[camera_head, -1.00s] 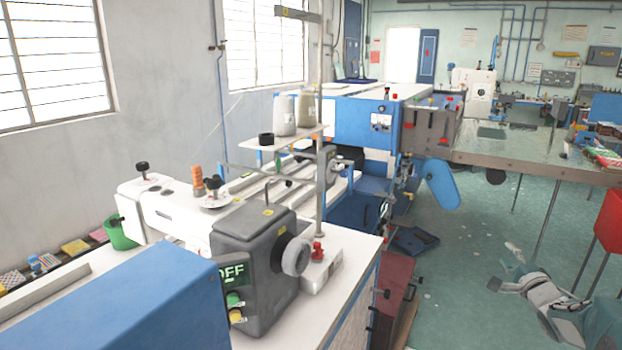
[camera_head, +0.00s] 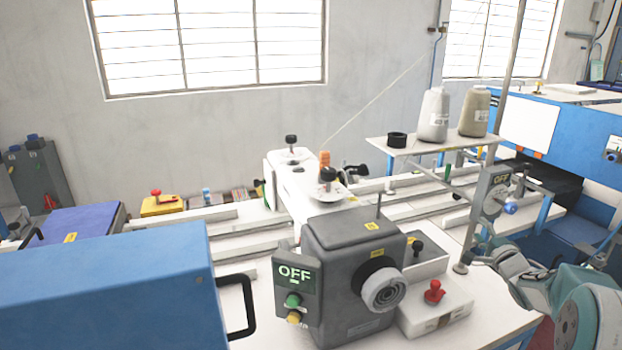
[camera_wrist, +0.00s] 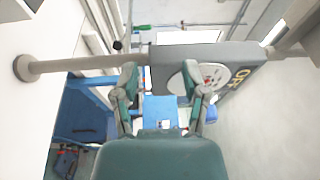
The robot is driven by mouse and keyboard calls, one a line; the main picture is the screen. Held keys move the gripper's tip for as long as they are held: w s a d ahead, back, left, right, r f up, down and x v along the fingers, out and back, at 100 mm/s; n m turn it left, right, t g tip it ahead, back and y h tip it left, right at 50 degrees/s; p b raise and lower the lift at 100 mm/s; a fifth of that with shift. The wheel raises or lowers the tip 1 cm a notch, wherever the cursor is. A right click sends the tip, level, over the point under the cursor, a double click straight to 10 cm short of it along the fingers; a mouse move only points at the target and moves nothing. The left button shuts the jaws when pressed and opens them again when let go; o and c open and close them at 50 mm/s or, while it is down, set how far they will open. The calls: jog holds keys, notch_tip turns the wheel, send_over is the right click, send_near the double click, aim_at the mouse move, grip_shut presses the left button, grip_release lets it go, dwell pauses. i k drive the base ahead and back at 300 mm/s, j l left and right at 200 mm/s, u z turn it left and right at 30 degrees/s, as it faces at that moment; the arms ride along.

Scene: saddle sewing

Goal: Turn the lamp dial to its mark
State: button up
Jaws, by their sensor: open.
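A grey box (camera_head: 493,192) with an OFF label is fixed to the upright pole at the right in the head view. On its face is a round pale dial with a blue knob (camera_head: 510,207), which I take to be the lamp dial. In the wrist view the box (camera_wrist: 170,58) lies sideways across the top, with the pale dial (camera_wrist: 207,75) partly behind my right finger. My gripper (camera_wrist: 160,75) is open and empty, its fingers spread before the box. In the head view my gripper (camera_head: 484,252) is just below the box. The dial's mark is too small to tell.
A sewing machine with a dark grey housing (camera_head: 345,245), its own OFF panel, and a handwheel (camera_head: 383,290) stands left of the pole. A red knob (camera_head: 434,292) sits near the pole's foot. A shelf (camera_head: 425,148) with thread cones is above. A blue machine (camera_head: 560,130) is behind.

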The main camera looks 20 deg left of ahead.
aim_at(354, 179)
jog(key=i+l+u, duration=0.4)
jog(key=l+u, duration=0.25)
jog(key=i+l+u, duration=0.15)
jog(key=l+u, duration=0.5)
jog(key=i, duration=0.05)
